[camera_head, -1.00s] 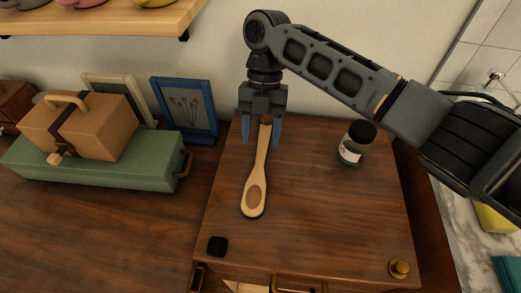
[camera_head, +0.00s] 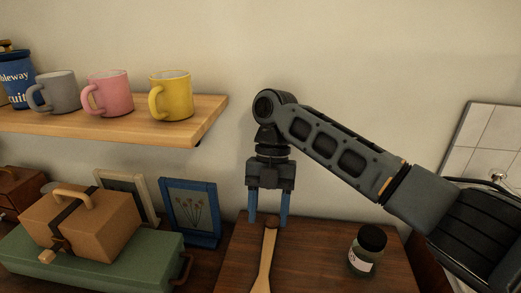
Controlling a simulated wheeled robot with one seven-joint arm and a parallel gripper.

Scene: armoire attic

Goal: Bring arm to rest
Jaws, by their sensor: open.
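My gripper (camera_head: 269,220) is in the middle of the head view, pointing down, with its two blue fingers apart and nothing between them that I can see held. My arm reaches in from the right side. A wooden spoon (camera_head: 265,262) lies on the dark wooden cabinet top (camera_head: 315,255), its handle end just below and between the fingertips in the picture. The spoon's bowl is cut off by the lower edge. I cannot tell the exact gap between fingers and handle.
A dark-lidded jar (camera_head: 367,252) stands right of the spoon. At left are a blue picture frame (camera_head: 190,212), a tan box (camera_head: 85,228) on a green case (camera_head: 90,268), and a shelf (camera_head: 110,124) with yellow (camera_head: 171,97), pink (camera_head: 107,94) and grey mugs (camera_head: 54,93).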

